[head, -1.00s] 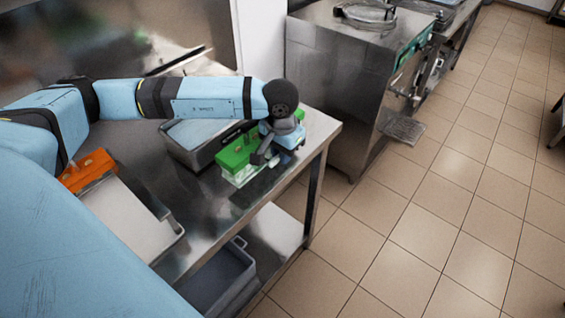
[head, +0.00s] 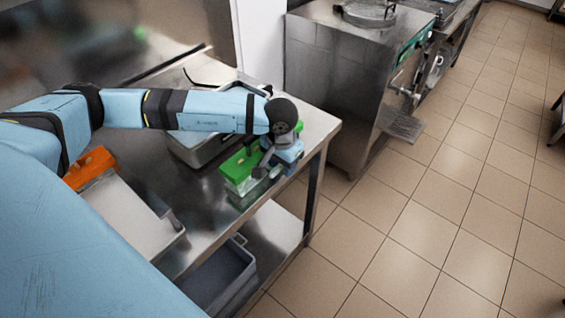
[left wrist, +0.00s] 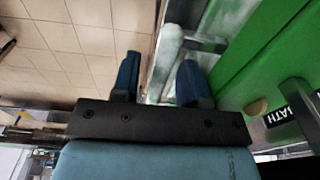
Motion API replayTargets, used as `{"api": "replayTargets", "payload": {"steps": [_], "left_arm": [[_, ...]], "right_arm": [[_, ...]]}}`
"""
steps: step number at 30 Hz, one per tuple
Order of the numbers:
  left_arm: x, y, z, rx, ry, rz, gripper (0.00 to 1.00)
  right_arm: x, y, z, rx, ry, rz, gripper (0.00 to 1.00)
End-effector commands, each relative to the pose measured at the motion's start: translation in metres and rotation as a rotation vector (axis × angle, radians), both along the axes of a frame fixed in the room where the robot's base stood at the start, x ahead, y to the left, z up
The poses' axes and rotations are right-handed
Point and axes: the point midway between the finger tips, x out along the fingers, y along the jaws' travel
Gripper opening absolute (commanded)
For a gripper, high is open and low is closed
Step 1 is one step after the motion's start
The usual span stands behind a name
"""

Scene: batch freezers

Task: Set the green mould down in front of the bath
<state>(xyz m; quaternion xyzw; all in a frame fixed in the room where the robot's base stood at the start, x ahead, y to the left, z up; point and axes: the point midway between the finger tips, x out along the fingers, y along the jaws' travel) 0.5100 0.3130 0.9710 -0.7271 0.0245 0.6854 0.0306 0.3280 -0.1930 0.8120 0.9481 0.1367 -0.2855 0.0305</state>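The green mould (head: 240,168) is at the near right end of the steel table, in front of the bath (head: 196,152), a steel tub partly hidden by my left arm. It looks low, at or very near the tabletop. In the left wrist view, its green top (left wrist: 255,50) fills the right side. My left gripper (head: 270,168) is at the mould's right end. In the left wrist view, my left gripper (left wrist: 158,85) has its fingers apart, with the pale handle bar (left wrist: 166,55) between them and gaps visible. My right gripper is out of view.
An orange block (head: 90,167) and a pale tray (head: 130,220) lie on the table at left. A grey bin (head: 220,280) is on the lower shelf. A steel freezer (head: 335,90) stands beyond the table.

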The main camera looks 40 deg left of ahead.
Motion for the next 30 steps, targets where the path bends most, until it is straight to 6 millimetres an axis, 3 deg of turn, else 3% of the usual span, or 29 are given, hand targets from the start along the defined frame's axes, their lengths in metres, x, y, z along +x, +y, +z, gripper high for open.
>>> {"api": "replayTargets", "payload": {"steps": [11,24,30], "left_arm": [[0.0,0.0,0.009,-0.001,-0.003,0.0,0.4],[-0.005,0.0,0.097,0.0,-0.004,0.0,0.4],[-0.007,-0.001,0.119,0.0,-0.001,-0.001,0.4]], "right_arm": [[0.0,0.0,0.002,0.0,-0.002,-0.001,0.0],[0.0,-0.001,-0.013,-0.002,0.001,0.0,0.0],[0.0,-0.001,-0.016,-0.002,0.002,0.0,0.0]]}}
